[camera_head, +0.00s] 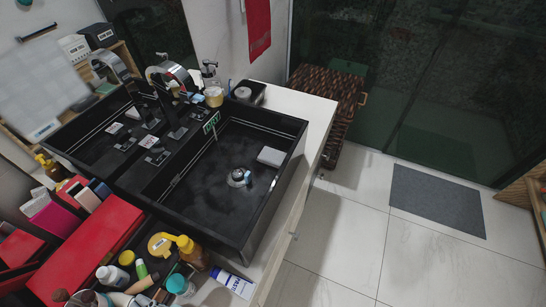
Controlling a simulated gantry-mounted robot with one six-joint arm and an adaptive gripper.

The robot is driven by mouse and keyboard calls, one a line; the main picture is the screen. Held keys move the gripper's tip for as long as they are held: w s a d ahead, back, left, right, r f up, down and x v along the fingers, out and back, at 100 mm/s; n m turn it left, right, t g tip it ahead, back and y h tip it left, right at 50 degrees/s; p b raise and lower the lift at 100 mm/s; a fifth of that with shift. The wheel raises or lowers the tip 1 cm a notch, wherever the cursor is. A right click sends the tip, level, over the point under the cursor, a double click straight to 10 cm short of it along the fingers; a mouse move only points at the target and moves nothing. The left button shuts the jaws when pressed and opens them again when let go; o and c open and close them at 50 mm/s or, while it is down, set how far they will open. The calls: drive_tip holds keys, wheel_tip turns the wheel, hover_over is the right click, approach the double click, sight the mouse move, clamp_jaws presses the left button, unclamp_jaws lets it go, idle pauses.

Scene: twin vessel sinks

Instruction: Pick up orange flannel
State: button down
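I see no cloth that is clearly an orange flannel. A red cloth (258,27) hangs on the white wall at the top of the picture, left of the dark glass; it looks red rather than orange. My gripper is not in view.
A black vessel sink (289,131) stands on a white counter (305,108), with a white block (270,157) inside. Bottles, including a yellow-topped one (192,252), and a red box (88,250) crowd the front left. A woven hamper (328,90) and grey mat (437,201) are right; floor around is clear.

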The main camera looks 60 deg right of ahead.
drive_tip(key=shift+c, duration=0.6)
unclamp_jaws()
